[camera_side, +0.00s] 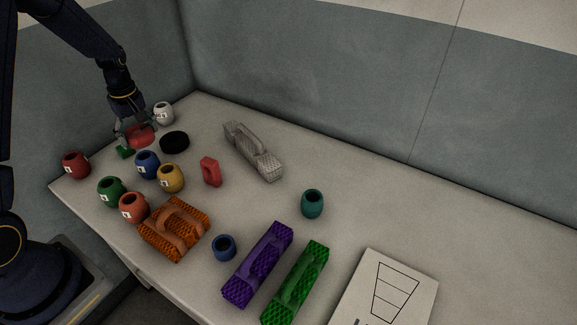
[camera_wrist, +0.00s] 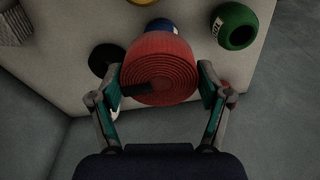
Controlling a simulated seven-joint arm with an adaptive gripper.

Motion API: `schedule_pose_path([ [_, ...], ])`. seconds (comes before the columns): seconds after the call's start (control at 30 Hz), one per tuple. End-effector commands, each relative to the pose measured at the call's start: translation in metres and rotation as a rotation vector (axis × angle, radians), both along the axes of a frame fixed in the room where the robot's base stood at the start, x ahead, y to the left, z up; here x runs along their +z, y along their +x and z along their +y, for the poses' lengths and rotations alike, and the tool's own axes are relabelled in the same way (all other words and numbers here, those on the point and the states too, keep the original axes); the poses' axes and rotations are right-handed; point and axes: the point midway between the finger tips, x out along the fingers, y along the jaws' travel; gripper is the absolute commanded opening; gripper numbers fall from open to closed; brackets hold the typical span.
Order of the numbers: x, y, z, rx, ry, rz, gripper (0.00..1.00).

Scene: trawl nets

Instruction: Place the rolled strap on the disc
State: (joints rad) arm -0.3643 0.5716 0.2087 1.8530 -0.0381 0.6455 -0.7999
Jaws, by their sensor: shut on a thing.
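The rolled strap (camera_wrist: 159,75) is a red spiral roll with a dark end across its face. My gripper (camera_wrist: 162,82) is shut on it, one finger on each side. In the side view the strap (camera_side: 141,135) is between the fingers of my gripper (camera_side: 138,138), at the far left of the table. I cannot tell how high it is above the table. The black disc (camera_side: 174,142) lies flat just right of the strap, with nothing on it. In the wrist view the disc (camera_wrist: 103,58) is left of the strap, apparently partly hidden by it.
Numbered pots crowd nearby: blue (camera_side: 148,165), yellow (camera_side: 171,178), green (camera_side: 110,191), white (camera_side: 164,113) and red (camera_side: 76,165). A small red block (camera_side: 210,172) and a grey handled net (camera_side: 253,152) lie to the right. The table's back strip is clear.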

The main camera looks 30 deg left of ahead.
Motion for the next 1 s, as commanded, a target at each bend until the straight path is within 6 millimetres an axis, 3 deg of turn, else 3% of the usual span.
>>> schedule_pose_path([
  [0.3,-0.04,0.074,0.036,-0.002,-0.001,0.0,0.34],
  [0.43,-0.067,0.093,0.045,-0.004,-0.002,0.001,0.34],
  [0.6,-0.085,0.108,0.052,-0.004,0.001,-0.001,0.34],
  [0.77,-0.094,0.114,0.055,-0.003,0.0,-0.001,0.34],
  [1.0,-0.125,0.115,0.055,-0.003,-0.001,0.0,0.34],
])
